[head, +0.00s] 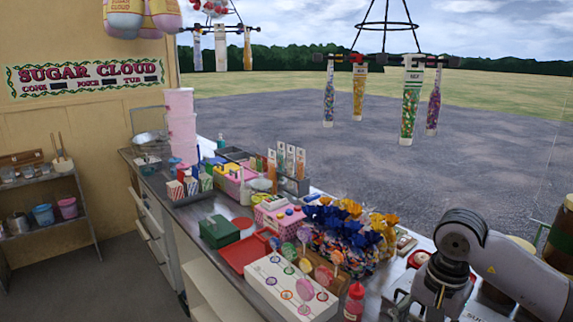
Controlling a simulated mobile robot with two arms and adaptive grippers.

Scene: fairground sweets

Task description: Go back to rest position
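One of my arms comes in from the right edge and bends down at the lower right, over the near end of the counter (185,214). Its gripper cannot be made out; the arm runs down towards the bottom edge of the picture. My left arm and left gripper are not in view. No held object can be seen.
A red tray (247,254) and green box (220,231) lie further left. Tubes hang from a ring rack (388,57) above.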

